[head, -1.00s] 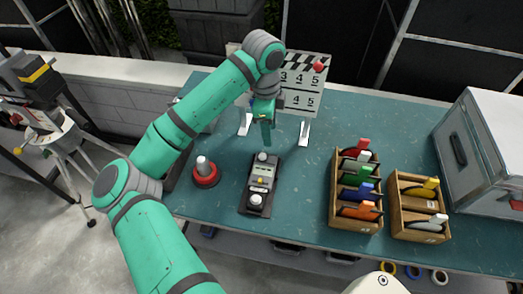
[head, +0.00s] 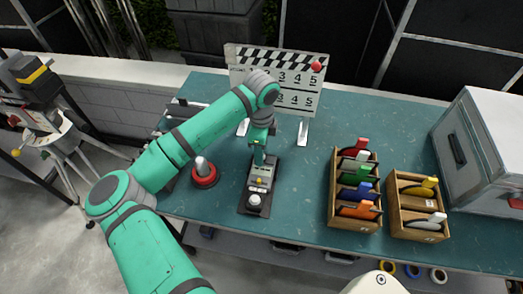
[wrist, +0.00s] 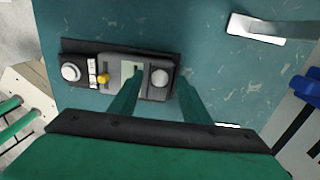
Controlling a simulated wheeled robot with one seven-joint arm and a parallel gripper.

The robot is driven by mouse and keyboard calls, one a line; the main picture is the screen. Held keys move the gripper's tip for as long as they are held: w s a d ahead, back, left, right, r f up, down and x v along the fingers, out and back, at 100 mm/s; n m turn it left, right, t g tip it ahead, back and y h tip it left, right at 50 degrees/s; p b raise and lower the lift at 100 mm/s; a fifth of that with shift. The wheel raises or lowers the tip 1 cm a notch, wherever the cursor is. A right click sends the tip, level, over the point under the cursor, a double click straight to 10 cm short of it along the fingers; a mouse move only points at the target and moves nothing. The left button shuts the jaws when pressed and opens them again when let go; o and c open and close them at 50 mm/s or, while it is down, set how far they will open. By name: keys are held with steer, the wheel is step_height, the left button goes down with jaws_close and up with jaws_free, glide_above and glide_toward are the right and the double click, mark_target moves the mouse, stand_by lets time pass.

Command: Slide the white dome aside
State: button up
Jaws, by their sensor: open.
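A dark-based device with a grey panel (head: 262,174) lies on the table, and it also shows in the wrist view (wrist: 115,72). A white dome (head: 254,200) sits at its near end, at the left in the wrist view (wrist: 70,72). A second, greyer-white dome (wrist: 160,77) sits at the far end; my gripper hides it in the head view. My gripper (head: 260,160) points down over that far end. In the wrist view my gripper's (wrist: 158,80) open fingers lie either side of the far dome. I cannot tell whether they touch it.
A clapperboard (head: 290,85) stands behind on white feet. Two wooden boxes (head: 333,208) of coloured items and a grey case (head: 470,170) are to the right. The table between device and boxes is clear.

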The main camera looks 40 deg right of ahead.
mark_target(271, 160)
steer(key=shift+f, duration=0.15)
jaws_close()
steer(key=shift+s+d, duration=1.15)
steer(key=shift+s, duration=0.2)
jaws_free()
step_height(271, 160, up, 11)
